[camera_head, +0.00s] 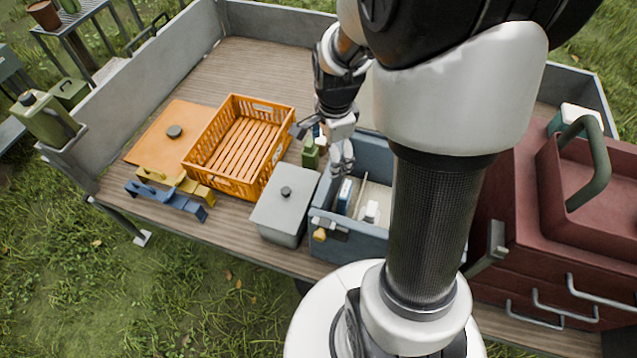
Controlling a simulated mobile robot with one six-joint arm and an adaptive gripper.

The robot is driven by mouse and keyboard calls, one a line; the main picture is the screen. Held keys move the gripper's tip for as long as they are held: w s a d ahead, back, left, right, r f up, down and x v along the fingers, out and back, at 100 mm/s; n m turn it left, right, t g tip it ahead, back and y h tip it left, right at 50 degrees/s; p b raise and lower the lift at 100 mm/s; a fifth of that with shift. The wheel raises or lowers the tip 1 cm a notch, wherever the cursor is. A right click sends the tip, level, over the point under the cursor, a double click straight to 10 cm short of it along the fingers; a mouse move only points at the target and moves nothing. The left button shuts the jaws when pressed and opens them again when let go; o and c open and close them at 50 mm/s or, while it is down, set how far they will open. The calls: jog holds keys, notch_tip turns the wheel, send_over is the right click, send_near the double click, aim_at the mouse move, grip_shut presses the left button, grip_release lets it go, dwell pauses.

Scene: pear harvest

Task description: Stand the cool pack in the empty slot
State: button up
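A blue-grey box (375,243) stands on the trailer bed, partly hidden by my arm. Inside it, a narrow blue and white piece (345,195) stands upright near its left side, and a small white object (371,212) is to its right. Which of these is the cool pack, I cannot tell. Part of the box's inside, including any empty slot, is hard to make out. My gripper (342,158) points down over the box's far left part, above the blue and white piece. Its fingers are small and partly blurred; I cannot tell whether they hold anything.
An orange crate (222,184) stands empty left of the box. A grey lidded container (285,205) and a green bottle (310,154) are beside the box. A red toolbox (560,230) fills the right. An orange board (165,140), yellow and blue tools lie at left.

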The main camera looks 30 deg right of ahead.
jog(key=s+a+r+n+t, duration=0.3)
jog(key=s+a+r+n, duration=0.9)
jog(key=s+r+n, duration=0.4)
jog(key=n, duration=0.3)
jog(key=shift+s+a+n, duration=0.2)
jog(key=shift+a+n, duration=0.1)
jog(key=shift+a, duration=0.05)
